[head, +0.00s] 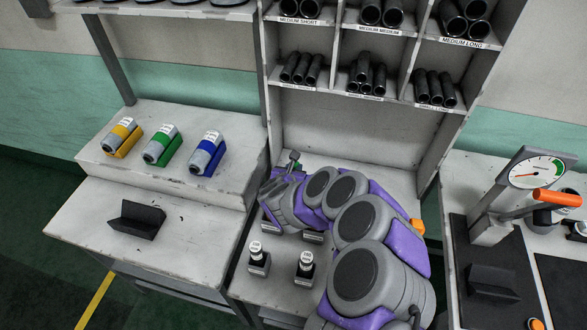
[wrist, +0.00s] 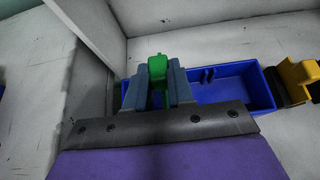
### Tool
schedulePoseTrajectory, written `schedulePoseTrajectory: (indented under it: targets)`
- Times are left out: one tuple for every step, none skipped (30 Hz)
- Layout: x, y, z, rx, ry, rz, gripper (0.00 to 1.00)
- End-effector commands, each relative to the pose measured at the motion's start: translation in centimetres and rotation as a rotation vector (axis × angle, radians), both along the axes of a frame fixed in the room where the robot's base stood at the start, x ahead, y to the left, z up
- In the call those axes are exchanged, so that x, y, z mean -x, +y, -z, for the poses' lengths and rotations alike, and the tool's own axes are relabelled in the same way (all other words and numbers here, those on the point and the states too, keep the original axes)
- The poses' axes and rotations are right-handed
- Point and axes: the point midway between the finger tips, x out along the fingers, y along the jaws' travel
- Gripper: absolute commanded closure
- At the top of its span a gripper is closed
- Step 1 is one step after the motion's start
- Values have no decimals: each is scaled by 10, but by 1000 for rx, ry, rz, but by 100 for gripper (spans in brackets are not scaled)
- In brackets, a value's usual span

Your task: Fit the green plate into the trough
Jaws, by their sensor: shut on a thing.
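My gripper (wrist: 158,82) is shut on the green plate (wrist: 158,66), whose upper part shows between the two blue-grey fingers in the wrist view. The plate's lower part is hidden by the gripper. Behind and below the fingers is a blue open bin (wrist: 228,88). I cannot tell whether the plate touches the bin. In the head view my purple arm reaches to the back of the middle table and largely hides the gripper. A black V-shaped trough (head: 137,219) lies on the left table, and a similar dark block (head: 492,282) on the right table.
Small black-capped bottles (head: 305,268) stand in holders on the middle table. Shelves of black tubes (head: 383,80) rise behind. A gauge press (head: 520,190) is at right. A yellow-and-black object (wrist: 298,78) is beside the bin.

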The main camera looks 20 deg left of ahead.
Motion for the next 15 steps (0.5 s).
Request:
schedulePoseTrajectory:
  targets:
    - [0,0,1,0,0,0,100]
    - [0,0,1,0,0,0,100]
    - [0,0,2,0,0,0,100]
    - [0,0,2,0,0,0,100]
    - [0,0,2,0,0,0,100]
    - [0,0,3,0,0,0,100]
    - [0,0,3,0,-1,0,100]
    - [0,0,4,0,0,-1,100]
    - [0,0,4,0,-1,-1,100]
    - [0,0,5,0,-1,-1,100]
    - [0,1,5,0,-1,-1,100]
    - [0,1,5,0,-1,-1,100]
    - [0,1,6,0,-1,-1,100]
    - [0,1,6,0,-1,-1,100]
    - [0,1,7,0,-1,-1,100]
